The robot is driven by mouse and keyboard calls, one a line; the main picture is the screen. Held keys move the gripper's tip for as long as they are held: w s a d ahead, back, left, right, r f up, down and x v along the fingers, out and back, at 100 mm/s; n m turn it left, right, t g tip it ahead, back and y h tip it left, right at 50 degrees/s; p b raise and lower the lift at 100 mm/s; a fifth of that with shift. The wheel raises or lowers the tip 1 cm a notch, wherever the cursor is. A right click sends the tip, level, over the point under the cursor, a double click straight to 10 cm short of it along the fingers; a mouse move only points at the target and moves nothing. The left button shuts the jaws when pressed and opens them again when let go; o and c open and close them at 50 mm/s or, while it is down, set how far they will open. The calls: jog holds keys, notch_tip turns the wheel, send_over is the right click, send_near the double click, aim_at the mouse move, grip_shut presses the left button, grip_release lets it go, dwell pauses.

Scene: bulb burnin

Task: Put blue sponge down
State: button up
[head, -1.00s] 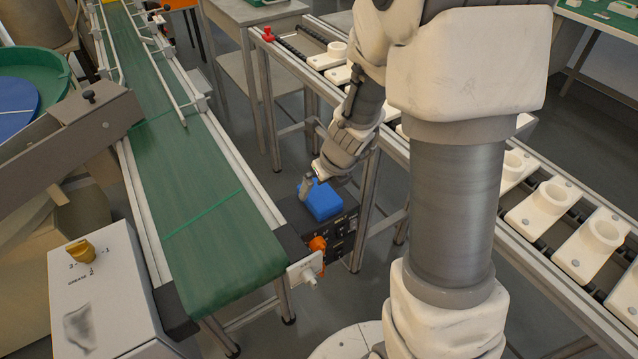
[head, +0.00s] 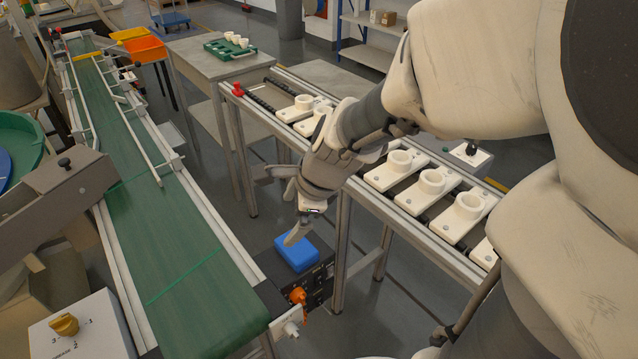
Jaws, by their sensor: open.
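The blue sponge (head: 297,252) lies flat on top of the dark control box (head: 322,277), between the green conveyor and the roller rail. My gripper (head: 284,207) is open and empty above the sponge, with its fingers spread. One finger hangs down just over the sponge's far edge in the picture; I cannot tell whether it touches.
The green conveyor belt (head: 165,235) runs along the left. The roller rail with several white sockets (head: 432,183) runs along the right. An orange knob (head: 298,295) sticks out at the box's front. A grey table (head: 215,52) stands behind.

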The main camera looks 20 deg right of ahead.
jog(key=s+d+r+n+h, duration=0.1)
jog(key=s+r+n, duration=0.4)
jog(key=n, duration=0.5)
jog(key=s+d+r+n+t+h, duration=0.1)
jog(key=s+r+n, duration=0.4)
jog(key=n, duration=0.5)
jog(key=s, duration=0.2)
jog(key=shift+s+r+n+h, duration=0.3)
jog(key=shift+s+n, duration=0.05)
jog(key=shift+n, duration=0.05)
jog(key=shift+d+r, duration=0.1)
jog(key=shift+r, duration=0.05)
notch_tip(320, 180, up, 14)
jog(key=p, duration=1.4)
